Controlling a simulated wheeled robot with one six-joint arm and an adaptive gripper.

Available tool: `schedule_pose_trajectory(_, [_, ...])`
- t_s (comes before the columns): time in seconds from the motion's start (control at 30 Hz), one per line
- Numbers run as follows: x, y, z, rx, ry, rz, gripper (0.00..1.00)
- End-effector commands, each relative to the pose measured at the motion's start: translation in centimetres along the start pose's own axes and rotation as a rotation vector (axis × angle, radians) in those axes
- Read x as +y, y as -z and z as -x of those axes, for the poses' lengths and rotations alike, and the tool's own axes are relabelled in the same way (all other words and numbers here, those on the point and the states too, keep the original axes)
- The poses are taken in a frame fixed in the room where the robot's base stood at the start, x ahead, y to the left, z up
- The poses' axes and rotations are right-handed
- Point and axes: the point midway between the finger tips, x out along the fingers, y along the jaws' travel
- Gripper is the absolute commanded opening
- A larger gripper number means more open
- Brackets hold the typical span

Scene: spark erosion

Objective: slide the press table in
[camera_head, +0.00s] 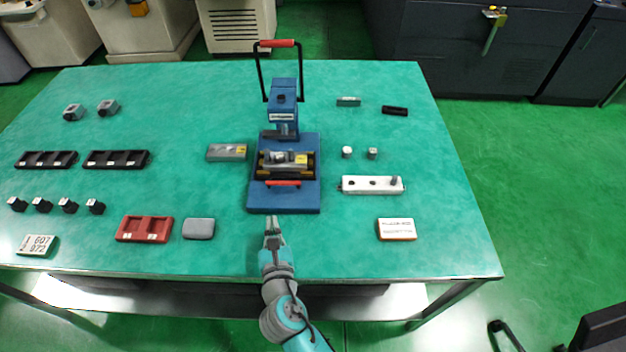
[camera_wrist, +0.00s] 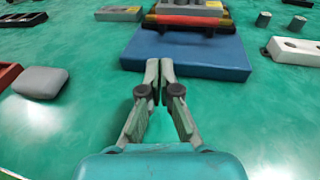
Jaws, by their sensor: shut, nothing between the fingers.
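The blue press (camera_head: 284,112) stands at the middle of the green table, with a red-topped lever handle (camera_head: 277,44) raised at its back. Its press table (camera_head: 268,171) sits on the blue base (camera_head: 257,206) in front of the column, carrying a grey and yellow workpiece. A red handle bar (camera_head: 283,183) runs along its front. In the wrist view, the base (camera_wrist: 187,52) and the red bar (camera_wrist: 187,21) lie ahead. My gripper (camera_head: 273,220) is shut and empty, just in front of the base's front edge. It shows in the wrist view (camera_wrist: 153,68), apart from the red bar.
A grey block (camera_head: 227,152) lies left of the press. A white holed block (camera_head: 360,185) and a white-labelled box (camera_head: 397,229) lie right. A grey rounded box (camera_head: 198,229) and red tray (camera_head: 130,228) lie front left. The table is clear around my gripper.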

Motion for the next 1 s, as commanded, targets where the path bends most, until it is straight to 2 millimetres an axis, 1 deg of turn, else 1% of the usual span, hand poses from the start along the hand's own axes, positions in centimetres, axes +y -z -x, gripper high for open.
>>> schedule_pose_trajectory(0.03, [0.6,0.1,0.3,-0.002,-0.013,0.002,0.00])
schedule_pose_trajectory(0.17, [1.0,0.1,0.0,-0.004,-0.020,0.003,0.00])
schedule_pose_trajectory(0.27, [0.9,0.0,-1.2,-0.006,-0.018,0.002,0.00])
schedule_pose_trajectory(0.5, [0.9,-0.1,-5.3,-0.005,-0.017,0.002,0.00])
schedule_pose_trajectory(0.7, [1.0,0.0,-8.1,-0.004,-0.018,0.002,0.00])
schedule_pose_trajectory(0.83, [1.0,0.0,-9.1,-0.004,-0.017,0.002,0.00])
schedule_pose_trajectory(1.0, [1.0,0.0,-9.5,-0.004,-0.018,0.003,0.00])
